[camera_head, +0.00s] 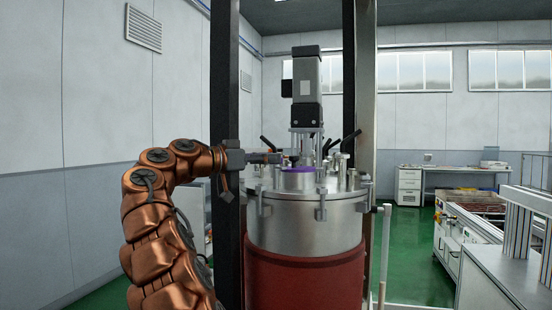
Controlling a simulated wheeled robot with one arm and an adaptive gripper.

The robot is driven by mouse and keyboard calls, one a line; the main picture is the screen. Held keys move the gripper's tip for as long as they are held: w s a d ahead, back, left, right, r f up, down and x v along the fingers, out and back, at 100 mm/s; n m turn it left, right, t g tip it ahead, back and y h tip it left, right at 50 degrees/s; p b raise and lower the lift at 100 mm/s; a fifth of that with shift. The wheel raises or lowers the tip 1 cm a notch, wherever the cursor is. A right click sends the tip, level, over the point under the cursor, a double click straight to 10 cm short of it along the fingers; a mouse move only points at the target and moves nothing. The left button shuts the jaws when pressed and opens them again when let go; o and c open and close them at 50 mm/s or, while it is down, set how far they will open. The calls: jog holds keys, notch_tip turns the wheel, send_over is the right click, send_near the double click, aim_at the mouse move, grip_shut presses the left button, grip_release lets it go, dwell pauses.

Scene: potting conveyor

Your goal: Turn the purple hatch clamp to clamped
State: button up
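The purple hatch clamp (298,170) shows as a flat purple piece on the lid of a steel vessel (305,232). Small fittings on the lid partly cover it, and its turned position cannot be read. My gripper (280,158) reaches in from the left, level, just above and to the left of the purple piece. The fingers are small and dark here, so I cannot tell whether they are open or shut, or whether they touch anything.
A motor (306,88) stands upright above the lid. Dark posts (224,90) rise beside the vessel. Black levers (349,139) and rim clamps (321,204) stick out around the lid. A conveyor machine (470,225) stands at right, with green floor between.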

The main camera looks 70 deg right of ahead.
jog(key=shift+x, duration=1.3)
jog(key=shift+c, duration=0.3)
grip_shut()
